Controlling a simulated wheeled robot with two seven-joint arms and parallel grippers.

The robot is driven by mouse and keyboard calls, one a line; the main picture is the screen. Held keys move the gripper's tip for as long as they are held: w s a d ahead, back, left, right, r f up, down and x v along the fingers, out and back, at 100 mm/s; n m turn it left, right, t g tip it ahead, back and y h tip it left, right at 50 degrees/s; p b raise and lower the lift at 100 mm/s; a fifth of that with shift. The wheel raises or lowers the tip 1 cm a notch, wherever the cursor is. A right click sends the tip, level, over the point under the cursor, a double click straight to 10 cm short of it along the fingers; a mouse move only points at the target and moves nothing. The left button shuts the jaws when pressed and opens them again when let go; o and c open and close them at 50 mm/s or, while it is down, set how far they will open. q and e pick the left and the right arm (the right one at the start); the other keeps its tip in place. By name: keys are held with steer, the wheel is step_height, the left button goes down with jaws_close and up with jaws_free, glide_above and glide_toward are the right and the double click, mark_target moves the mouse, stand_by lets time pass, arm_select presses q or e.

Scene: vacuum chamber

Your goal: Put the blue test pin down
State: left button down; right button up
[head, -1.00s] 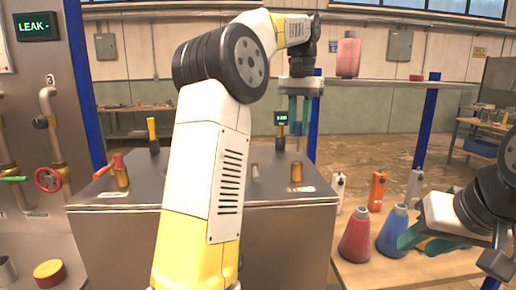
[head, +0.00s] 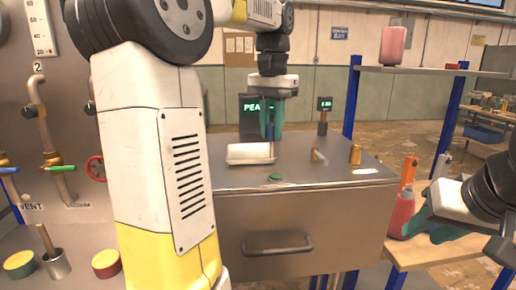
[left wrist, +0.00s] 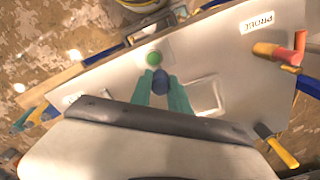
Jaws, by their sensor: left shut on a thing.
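My left gripper (head: 271,122) is shut on the blue test pin (head: 270,133). It holds the pin pointing down above the metal bench top (head: 225,178), at the white tray's right end in the head view. In the left wrist view the blue pin (left wrist: 161,83) sits between the teal fingers, just beside a round green button (left wrist: 154,58). I cannot tell whether the pin's lower end touches anything. The white tray (head: 250,153) looks empty. My right gripper (head: 440,225) is open beside the red bottle (head: 402,214).
A brass cylinder (head: 356,154) and a small lying fitting (head: 318,156) are on the bench to the right. A small display (head: 324,107) stands behind. In the left wrist view, red-and-wood (left wrist: 280,52) and yellow-handled (left wrist: 277,147) tools lie at the bench's right side.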

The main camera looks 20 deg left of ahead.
arm_select(q)
steer(key=shift+w+a+f, duration=0.85)
steer(key=shift+w+a, duration=0.85)
steer(key=shift+w, duration=0.15)
steer(key=shift+w+a+f, duration=0.8)
steer(key=shift+w+a, duration=0.9)
steer(key=shift+w, duration=0.2)
steer(key=shift+w+a+f, duration=0.85)
steer(key=shift+w+a, duration=0.85)
steer(key=shift+w, duration=0.15)
steer(key=shift+f, duration=0.1)
steer(key=c, duration=1.2)
jaws_free()
steer(key=shift+c, duration=0.2)
